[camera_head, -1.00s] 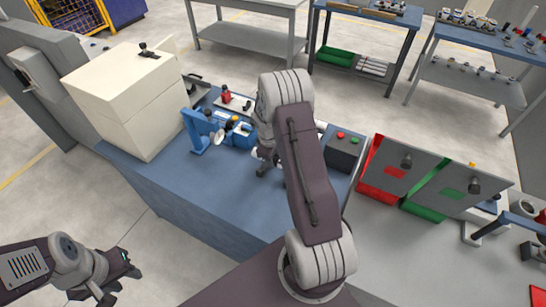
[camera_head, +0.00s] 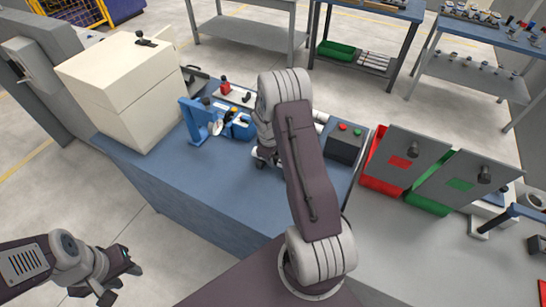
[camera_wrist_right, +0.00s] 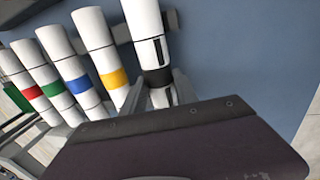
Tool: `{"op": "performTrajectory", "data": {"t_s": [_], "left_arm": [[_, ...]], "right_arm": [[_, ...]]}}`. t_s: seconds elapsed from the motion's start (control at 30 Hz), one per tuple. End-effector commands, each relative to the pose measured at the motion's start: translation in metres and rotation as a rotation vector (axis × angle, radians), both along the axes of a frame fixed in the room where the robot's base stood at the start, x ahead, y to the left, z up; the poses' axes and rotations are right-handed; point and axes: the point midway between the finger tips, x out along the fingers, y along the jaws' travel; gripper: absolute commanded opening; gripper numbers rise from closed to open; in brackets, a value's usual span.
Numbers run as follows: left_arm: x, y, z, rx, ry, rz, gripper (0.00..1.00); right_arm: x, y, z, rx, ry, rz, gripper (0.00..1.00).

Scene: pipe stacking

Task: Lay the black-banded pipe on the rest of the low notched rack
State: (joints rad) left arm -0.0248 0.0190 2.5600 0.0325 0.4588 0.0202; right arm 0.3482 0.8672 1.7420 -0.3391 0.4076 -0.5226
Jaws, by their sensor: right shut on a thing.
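The black-banded pipe (camera_wrist_right: 144,22) is white with a black band and shows in the right wrist view. My right gripper (camera_wrist_right: 158,92) is shut on it near the black band. The pipe is the rightmost of a row of white pipes. A grey bar (camera_wrist_right: 121,31), possibly part of the low notched rack, shows between the pipes; I cannot tell whether the held pipe touches it. In the head view my right arm hides most of this spot, and the right gripper (camera_head: 264,157) is low over the blue bench. My left gripper (camera_head: 121,281) is open and empty at lower left.
Beside the held pipe lie pipes with yellow (camera_wrist_right: 115,79), blue (camera_wrist_right: 79,84), green (camera_wrist_right: 53,88) and red (camera_wrist_right: 32,92) bands. A blue device (camera_head: 205,119), a cream box (camera_head: 125,85) and a dark button box (camera_head: 345,145) stand around. The front blue bench top (camera_head: 190,175) is clear.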

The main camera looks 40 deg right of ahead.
Motion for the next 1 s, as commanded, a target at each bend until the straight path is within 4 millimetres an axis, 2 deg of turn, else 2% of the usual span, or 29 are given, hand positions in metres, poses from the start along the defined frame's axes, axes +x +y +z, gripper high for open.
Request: {"op": "performTrajectory", "data": {"t_s": [0.73, 0.77, 0.83, 0.87, 1.0], "left_arm": [[0.0, 0.0, -0.008, 0.0, 0.0, 0.0, 0.36], [0.0, 0.0, -0.008, 0.0, 0.0, 0.0, 0.36], [0.0, 0.0, -0.007, 0.0, 0.0, 0.0, 0.36], [0.0, 0.0, -0.007, 0.0, 0.0, 0.0, 0.36], [0.0, 0.0, -0.007, 0.0, 0.0, 0.0, 0.36]], "right_arm": [[0.0, 0.0, -0.011, 0.0, 0.0, 0.0, 0.0], [0.0, 0.0, -0.011, 0.0, 0.0, 0.0, 0.38], [0.0, 0.0, -0.01, 0.0, 0.0, 0.0, 0.58], [0.0, 0.0, -0.01, 0.0, 0.0, 0.0, 0.61], [0.0, 0.0, -0.01, 0.0, 0.0, 0.0, 0.61]]}}
